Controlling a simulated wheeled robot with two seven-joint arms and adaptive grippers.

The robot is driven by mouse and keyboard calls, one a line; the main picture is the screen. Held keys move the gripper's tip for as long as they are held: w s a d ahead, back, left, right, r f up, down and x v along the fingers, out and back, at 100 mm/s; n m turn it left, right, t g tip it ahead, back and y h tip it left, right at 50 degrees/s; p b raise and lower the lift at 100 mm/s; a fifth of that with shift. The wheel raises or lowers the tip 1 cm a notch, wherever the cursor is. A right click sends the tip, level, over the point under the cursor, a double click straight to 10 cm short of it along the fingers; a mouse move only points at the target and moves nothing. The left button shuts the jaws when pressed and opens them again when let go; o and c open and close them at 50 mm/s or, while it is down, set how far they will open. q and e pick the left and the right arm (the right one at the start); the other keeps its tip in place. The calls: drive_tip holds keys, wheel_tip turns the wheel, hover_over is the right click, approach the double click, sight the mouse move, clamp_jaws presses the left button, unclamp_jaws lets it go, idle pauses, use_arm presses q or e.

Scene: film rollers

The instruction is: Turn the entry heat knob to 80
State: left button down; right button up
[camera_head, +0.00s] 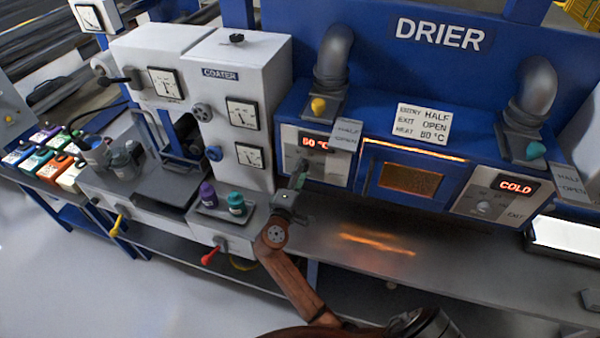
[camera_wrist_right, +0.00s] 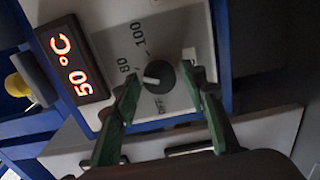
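The entry heat knob (camera_wrist_right: 160,77) is a dark round dial with a white pointer on the pale entry panel (camera_head: 316,165). In the right wrist view its pointer faces left, below the printed 80; the 100 mark is farther up. The red entry display (camera_wrist_right: 73,62) reads 50 °C. My right gripper (camera_head: 299,176) is at the entry panel. Its green fingers are open, one on each side of the knob, with gaps visible; whether either touches it I cannot tell. In the head view the gripper hides the knob. My left gripper is not in view.
A card (camera_head: 423,121) on the drier reads entry half, exit open, heat 80 °C. A label card (camera_head: 346,134) hangs beside the entry display. The exit display (camera_head: 515,187) reads COLD. The coater (camera_head: 236,100) stands to the left, with purple and teal bottles on its tray.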

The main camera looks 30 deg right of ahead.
drive_tip(key=shift+o, duration=0.7)
drive_tip(key=shift+a, duration=0.1)
drive_tip(key=v, duration=0.7)
drive_tip(key=shift+a, duration=0.15)
drive_tip(key=shift+s, duration=0.1)
